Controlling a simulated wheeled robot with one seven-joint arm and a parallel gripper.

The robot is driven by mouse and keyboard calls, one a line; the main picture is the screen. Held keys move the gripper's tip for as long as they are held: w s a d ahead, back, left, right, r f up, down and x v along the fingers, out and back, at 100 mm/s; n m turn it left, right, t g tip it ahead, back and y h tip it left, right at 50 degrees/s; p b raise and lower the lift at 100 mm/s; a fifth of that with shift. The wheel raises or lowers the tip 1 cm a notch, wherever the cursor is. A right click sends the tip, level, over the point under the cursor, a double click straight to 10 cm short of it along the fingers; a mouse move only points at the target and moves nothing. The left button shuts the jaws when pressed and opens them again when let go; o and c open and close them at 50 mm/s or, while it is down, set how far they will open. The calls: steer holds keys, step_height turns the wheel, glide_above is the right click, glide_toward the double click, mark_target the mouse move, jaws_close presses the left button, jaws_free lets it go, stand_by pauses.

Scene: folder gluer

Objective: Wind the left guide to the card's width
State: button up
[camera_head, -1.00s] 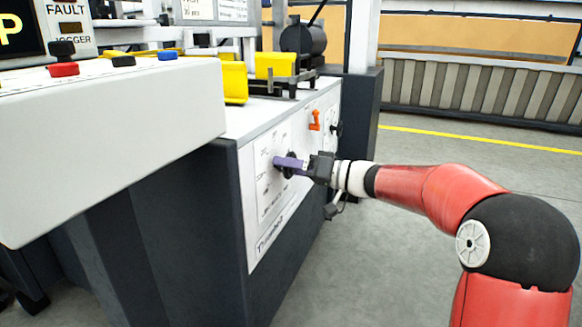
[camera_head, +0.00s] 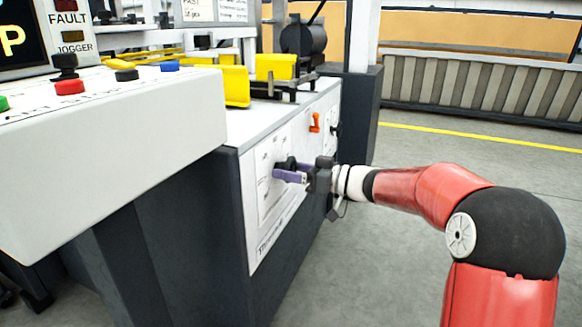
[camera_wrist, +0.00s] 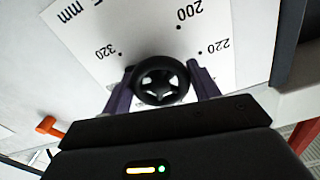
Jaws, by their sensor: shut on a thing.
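A round black knob (camera_wrist: 160,82) with a spoked face sits on a white dial plate (camera_wrist: 115,45) marked 200, 220, 320 and mm in the wrist view. In the head view the knob (camera_head: 289,162) is on the machine's side panel, partly hidden by a finger. My gripper (camera_wrist: 161,88) has its purple fingers on either side of the knob and is shut on it. In the head view my gripper (camera_head: 291,175) reaches the panel from the right. Yellow blocks (camera_head: 236,86) stand on the machine top; I cannot tell which is the left guide.
An orange lever (camera_head: 315,122) and another dark knob (camera_head: 336,129) lie farther along the panel. A white control console (camera_head: 110,150) with coloured buttons juts out at left. The grey floor (camera_head: 430,270) at right is clear apart from my arm.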

steer(key=n, duration=0.3)
steer(key=shift+n, duration=0.3)
steer(key=n+b, duration=0.1)
steer(key=n, duration=0.2)
steer(key=shift+f+n, duration=0.1)
steer(key=shift+n, duration=0.3)
steer(key=n+b, duration=0.2)
steer(key=n, duration=0.1)
steer(key=shift+w+n, duration=0.1)
steer(key=shift+n, duration=0.2)
steer(key=n+b, duration=0.3)
steer(key=n, duration=0.1)
steer(key=n+b, duration=0.1)
steer(key=n, duration=0.6)
steer(key=shift+n+b, duration=0.4)
steer(key=n, duration=0.3)
steer(key=shift+n, duration=2.2)
